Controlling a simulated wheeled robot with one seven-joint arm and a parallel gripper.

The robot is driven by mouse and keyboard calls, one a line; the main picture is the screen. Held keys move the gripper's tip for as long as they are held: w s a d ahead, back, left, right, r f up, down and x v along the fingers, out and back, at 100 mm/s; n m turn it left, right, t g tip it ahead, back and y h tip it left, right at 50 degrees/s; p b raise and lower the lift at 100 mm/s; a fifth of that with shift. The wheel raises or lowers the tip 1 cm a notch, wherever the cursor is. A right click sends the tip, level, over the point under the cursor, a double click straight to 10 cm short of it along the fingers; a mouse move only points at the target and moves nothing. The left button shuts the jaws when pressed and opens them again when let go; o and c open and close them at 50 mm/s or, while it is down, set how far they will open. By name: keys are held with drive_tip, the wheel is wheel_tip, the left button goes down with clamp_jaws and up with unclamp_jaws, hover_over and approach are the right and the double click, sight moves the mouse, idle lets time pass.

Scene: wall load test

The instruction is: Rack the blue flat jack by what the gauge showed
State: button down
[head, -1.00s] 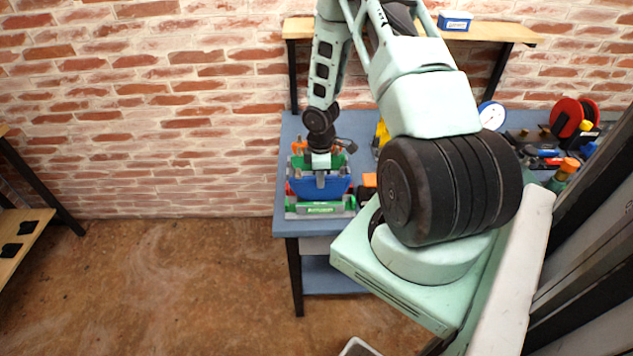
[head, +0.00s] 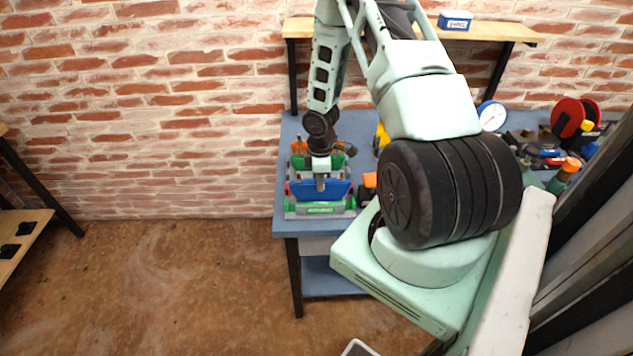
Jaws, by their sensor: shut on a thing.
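My gripper (head: 320,184) points down at the left end of the blue-grey workbench (head: 291,153) and is shut on the blue flat jack (head: 338,190). The blue jack is a wide blue piece standing among coloured pieces. A green-fronted holder (head: 322,210) lies directly in front of it, and more green shows behind. Whether the blue jack is seated or hangs just above the bench cannot be told. A round white gauge (head: 492,115) stands farther right on the bench; its reading is too small to make out.
An orange and black item (head: 368,185) sits just right of the blue jack. A yellow item (head: 382,138) stands behind it. Red reels (head: 567,117) and an orange-capped bottle (head: 567,168) are at the right. A wooden shelf (head: 300,28) with a blue-and-white box (head: 455,20) hangs above.

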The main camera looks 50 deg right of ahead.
drive_tip(key=shift+f+b, duration=0.5)
drive_tip(key=shift+f, duration=0.25)
drive_tip(key=c, duration=0.8)
unclamp_jaws()
drive_tip(key=shift+r, duration=0.15)
drive_tip(key=shift+r+p, duration=3.6)
drive_tip(key=shift+r, duration=0.3)
drive_tip(key=shift+a, duration=0.1)
